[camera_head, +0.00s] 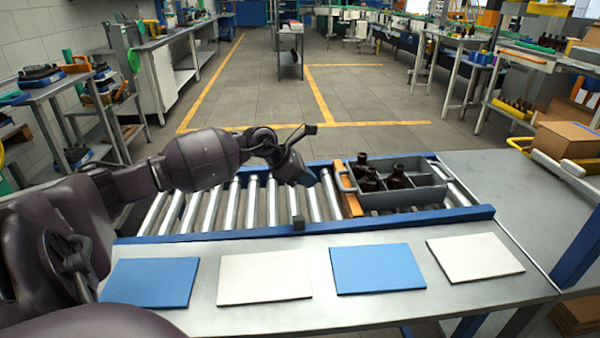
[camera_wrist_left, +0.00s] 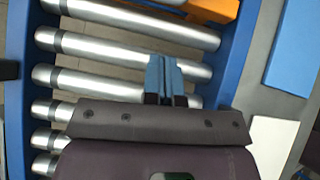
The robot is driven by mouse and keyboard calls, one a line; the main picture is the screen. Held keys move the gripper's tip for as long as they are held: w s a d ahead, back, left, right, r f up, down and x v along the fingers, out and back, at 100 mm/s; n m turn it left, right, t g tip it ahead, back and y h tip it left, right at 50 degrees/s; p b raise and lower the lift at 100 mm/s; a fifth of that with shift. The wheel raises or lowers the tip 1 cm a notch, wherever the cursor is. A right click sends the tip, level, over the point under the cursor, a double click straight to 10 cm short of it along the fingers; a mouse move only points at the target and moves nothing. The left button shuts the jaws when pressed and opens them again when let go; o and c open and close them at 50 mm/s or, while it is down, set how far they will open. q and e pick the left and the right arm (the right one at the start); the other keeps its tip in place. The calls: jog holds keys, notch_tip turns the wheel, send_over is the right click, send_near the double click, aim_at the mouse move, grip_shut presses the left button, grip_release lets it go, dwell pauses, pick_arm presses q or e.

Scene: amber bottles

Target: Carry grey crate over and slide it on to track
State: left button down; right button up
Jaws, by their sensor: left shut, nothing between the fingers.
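My right gripper is not in view.
An orange bar (camera_head: 350,203) crosses the rollers just left of the crate. Blue rails (camera_head: 250,234) edge the track. Blue mats (camera_head: 378,270) and white mats (camera_head: 265,277) lie on the front table. A bare grey tabletop (camera_head: 520,185) is to the right.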

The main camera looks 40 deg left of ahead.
pick_arm(q)
jog(key=x, duration=0.3)
jog(key=shift+d+f, duration=0.1)
jog(key=shift+f, duration=0.1)
jog(key=shift+w+d+r+b, duration=0.1)
jog(key=shift+w+d+b, duration=0.15)
jog(key=shift+w+d, duration=0.45)
jog(key=shift+w+d+r+b, duration=0.1)
jog(key=shift+w+d+b, duration=0.25)
jog(key=shift+w, duration=0.65)
jog(key=shift+d, duration=0.1)
